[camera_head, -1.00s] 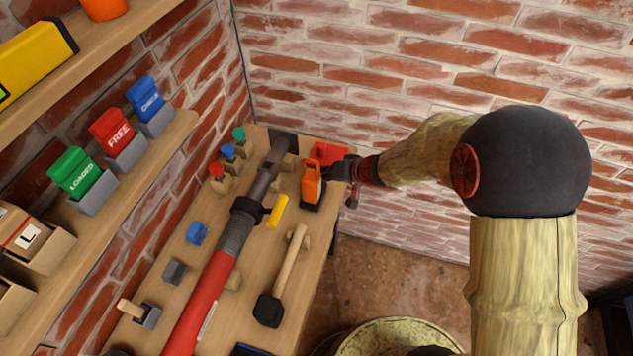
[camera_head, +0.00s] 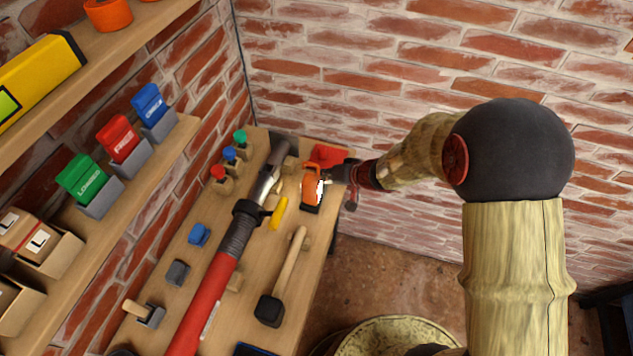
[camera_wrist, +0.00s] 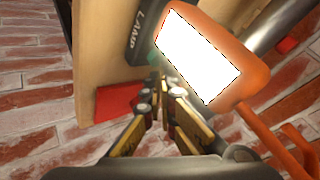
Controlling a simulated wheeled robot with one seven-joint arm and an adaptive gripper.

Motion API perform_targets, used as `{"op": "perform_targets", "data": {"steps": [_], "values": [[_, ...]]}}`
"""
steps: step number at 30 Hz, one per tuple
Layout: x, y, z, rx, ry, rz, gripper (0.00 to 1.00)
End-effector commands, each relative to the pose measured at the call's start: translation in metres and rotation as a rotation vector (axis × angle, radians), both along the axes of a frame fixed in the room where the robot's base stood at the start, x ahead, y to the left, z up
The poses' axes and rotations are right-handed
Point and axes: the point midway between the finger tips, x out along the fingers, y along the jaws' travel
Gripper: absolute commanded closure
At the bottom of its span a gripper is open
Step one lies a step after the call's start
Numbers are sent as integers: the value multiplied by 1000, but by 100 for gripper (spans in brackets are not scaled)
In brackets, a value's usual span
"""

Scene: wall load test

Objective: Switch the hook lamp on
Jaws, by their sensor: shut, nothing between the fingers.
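The hook lamp (camera_head: 309,186) has an orange body and stands at the far right end of the wooden bench. Its panel glows white, and this bright face fills much of the upper wrist view, framed by the orange housing (camera_wrist: 257,78). A dark block marked LAMP (camera_wrist: 148,32) is beside it, with a small green patch near its lower edge. My gripper (camera_wrist: 160,88) is shut and empty, its fingertips close beside the lamp and the block. I cannot tell whether they touch. In the head view my gripper (camera_head: 327,178) is at the lamp's right side.
A long red and grey tool (camera_head: 222,262) lies along the bench. A mallet (camera_head: 285,275), a yellow piece (camera_head: 278,213) and a red object (camera_head: 328,155) are near the lamp. Shelves with coloured cards are at left. A brick wall rises behind; open floor (camera_head: 385,265) lies right.

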Motion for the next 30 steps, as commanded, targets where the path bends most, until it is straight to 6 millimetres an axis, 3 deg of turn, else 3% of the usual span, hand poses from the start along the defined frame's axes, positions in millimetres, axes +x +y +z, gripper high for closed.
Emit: {"op": "perform_targets", "data": {"steps": [11,30], "values": [[0,0,3,1,0,-1,100],[0,0,45,0,1,-2,100]]}}
